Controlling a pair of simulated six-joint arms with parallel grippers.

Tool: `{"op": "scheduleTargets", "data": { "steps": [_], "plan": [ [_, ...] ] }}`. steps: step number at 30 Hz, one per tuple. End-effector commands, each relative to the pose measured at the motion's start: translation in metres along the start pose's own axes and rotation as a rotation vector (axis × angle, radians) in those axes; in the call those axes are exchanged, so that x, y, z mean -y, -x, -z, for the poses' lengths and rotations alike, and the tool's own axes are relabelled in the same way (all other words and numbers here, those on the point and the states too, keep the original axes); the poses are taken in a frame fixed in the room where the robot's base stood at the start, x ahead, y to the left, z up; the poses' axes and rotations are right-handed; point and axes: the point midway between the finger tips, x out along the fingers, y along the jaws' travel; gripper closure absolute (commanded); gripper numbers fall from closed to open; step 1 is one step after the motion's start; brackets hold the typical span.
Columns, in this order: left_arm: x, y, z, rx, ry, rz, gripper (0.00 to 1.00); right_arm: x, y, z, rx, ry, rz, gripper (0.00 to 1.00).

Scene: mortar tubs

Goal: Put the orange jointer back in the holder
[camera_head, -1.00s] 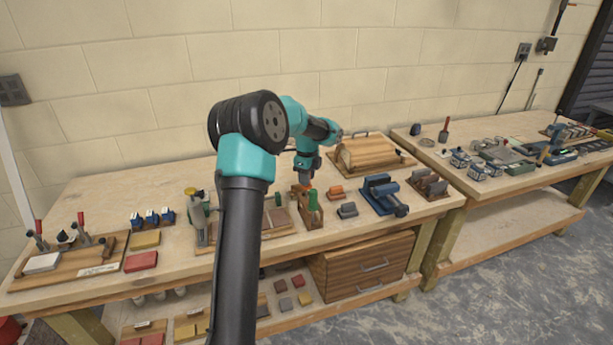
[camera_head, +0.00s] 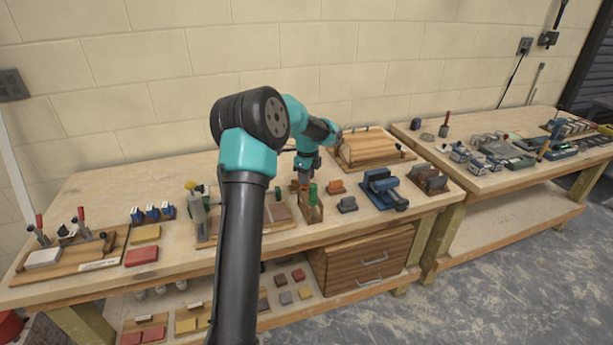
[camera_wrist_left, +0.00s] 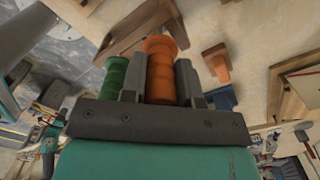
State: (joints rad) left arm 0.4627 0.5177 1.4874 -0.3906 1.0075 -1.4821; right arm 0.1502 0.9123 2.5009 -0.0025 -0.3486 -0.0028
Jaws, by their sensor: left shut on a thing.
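The orange jointer (camera_wrist_left: 161,70) shows by its ribbed orange handle in the left wrist view. My left gripper (camera_wrist_left: 160,85) is shut on this handle, one finger on each side. In the head view, my left gripper (camera_head: 304,178) points down over the small wooden holder (camera_head: 309,210). A green-handled jointer (camera_head: 313,194) stands at this holder; its ribbed handle also shows beside my finger in the wrist view (camera_wrist_left: 112,76). The jointer's lower end is hidden, so I cannot tell whether it is inside the holder. My right gripper is out of view.
A grey block (camera_head: 347,204), an orange piece (camera_head: 337,187) and a blue vise (camera_head: 382,188) stand close to the right of the holder. A green-and-grey tool (camera_head: 198,212) stands to the left. The bench front edge is close to the holder.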

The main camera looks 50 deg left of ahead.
Motion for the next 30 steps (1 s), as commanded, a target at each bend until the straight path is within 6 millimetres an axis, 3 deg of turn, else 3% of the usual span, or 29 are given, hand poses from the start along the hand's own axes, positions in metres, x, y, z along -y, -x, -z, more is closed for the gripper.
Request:
{"op": "scheduleTargets", "data": {
  "steps": [18,19,27,30],
  "plan": [
    [0.000,-0.013,0.000,0.000,0.000,-0.001,0.95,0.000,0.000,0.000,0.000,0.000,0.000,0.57],
    [0.000,-0.013,0.000,0.000,0.000,-0.001,0.69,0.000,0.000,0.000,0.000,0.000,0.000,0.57],
    [0.000,-0.013,0.000,0.000,0.000,-0.001,0.43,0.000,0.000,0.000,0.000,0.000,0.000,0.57],
    [0.000,-0.013,0.000,0.000,0.000,-0.001,0.42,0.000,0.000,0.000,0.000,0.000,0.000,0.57]
  ]
}}
